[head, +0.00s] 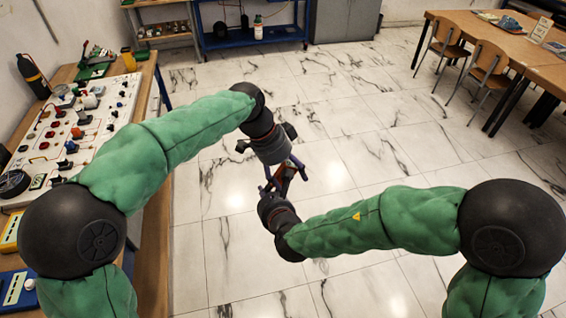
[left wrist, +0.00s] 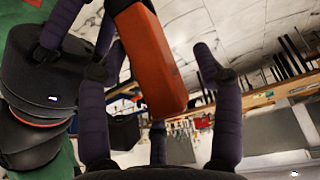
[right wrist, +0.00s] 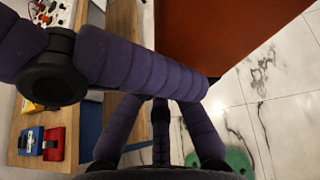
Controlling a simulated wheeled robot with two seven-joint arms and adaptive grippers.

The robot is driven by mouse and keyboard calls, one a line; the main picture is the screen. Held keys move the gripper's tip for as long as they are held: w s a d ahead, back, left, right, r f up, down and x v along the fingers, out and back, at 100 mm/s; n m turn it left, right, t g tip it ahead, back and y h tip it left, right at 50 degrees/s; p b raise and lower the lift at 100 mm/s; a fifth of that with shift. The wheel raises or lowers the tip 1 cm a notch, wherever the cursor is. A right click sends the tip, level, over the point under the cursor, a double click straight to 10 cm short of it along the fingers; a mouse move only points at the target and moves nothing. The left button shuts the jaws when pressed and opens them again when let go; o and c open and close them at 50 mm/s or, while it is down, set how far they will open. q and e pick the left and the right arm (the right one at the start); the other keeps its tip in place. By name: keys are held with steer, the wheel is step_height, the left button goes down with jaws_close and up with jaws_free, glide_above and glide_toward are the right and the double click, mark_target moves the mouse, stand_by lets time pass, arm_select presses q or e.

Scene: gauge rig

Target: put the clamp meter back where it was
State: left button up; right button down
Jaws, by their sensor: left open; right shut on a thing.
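An orange-red boxy body, which I take as the clamp meter (left wrist: 160,65), is in the air between my two hands. It is large and close at the top of the right wrist view (right wrist: 205,40); its far end and details are hidden. My right gripper (head: 285,184) is shut on it. My left gripper (head: 278,168) is open, its fingers spread on either side of the body in the left wrist view (left wrist: 158,65); I cannot tell whether they touch it. In the head view the fingers mostly hide the meter.
A wooden bench with a white gauge panel (head: 95,120) stands at the left. A blue case (head: 17,292) and a yellow case (head: 10,232) lie along its near end. Marble floor (head: 340,110) is clear ahead. Tables and chairs (head: 488,60) stand at the right.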

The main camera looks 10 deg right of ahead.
arm_select(q)
steer(key=shift+d+f, duration=0.1)
steer(key=shift+f, duration=0.2)
jaws_close()
arm_select(e)
steer(key=c, duration=1.3)
jaws_free()
